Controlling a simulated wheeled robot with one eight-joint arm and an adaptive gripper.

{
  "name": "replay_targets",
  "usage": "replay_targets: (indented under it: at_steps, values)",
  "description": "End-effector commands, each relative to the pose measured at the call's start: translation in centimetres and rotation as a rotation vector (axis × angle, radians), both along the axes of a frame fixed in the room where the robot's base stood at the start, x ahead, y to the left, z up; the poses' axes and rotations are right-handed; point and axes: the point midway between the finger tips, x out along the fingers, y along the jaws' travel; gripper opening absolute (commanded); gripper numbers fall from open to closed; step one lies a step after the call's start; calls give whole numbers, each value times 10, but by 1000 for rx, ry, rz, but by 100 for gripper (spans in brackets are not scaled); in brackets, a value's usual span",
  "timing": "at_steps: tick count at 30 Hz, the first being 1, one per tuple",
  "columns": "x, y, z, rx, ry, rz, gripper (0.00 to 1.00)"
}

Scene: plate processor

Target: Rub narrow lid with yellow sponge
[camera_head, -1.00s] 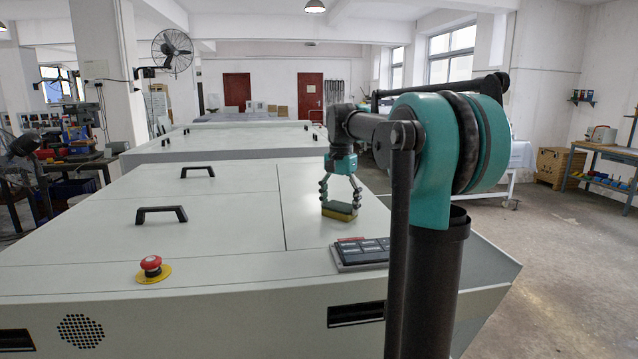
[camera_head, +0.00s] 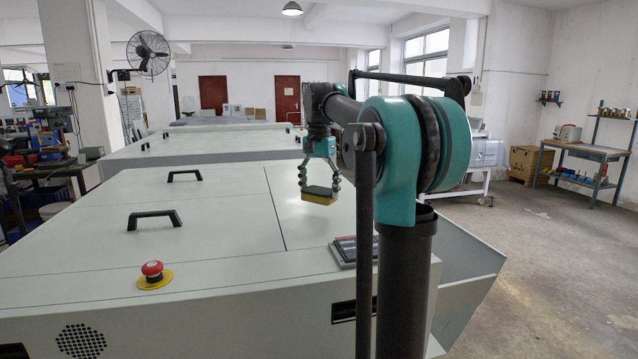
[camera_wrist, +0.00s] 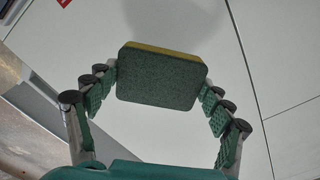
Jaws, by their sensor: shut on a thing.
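The yellow sponge (camera_head: 319,195) is a block with a yellow layer and a dark green layer. My gripper (camera_head: 319,183) is shut on it, one finger on each side, and holds it over the narrow lid (camera_head: 296,229). The narrow lid is the plain pale panel on the right of the machine top. The sponge appears raised above the lid. In the wrist view the sponge (camera_wrist: 160,76) sits between the fingertips, its green face toward the camera, with the pale lid (camera_wrist: 140,140) behind it.
A wider lid with black handles (camera_head: 155,218) lies left of the narrow lid. A red emergency button (camera_head: 152,270) stands on the machine's front ledge. A dark keypad (camera_head: 344,251) is near the narrow lid's front edge. The floor at the right is open.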

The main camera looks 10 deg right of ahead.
Motion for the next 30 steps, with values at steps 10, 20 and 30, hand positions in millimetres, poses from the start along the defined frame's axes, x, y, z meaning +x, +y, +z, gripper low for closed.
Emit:
replay_targets:
  at_steps: [10, 20, 30]
  values:
    - [-2, -6, 28, 0, 0, 0, 53]
    - [-2, -6, 29, 0, 0, 1, 53]
    - [-2, -6, 28, 0, 0, 2, 53]
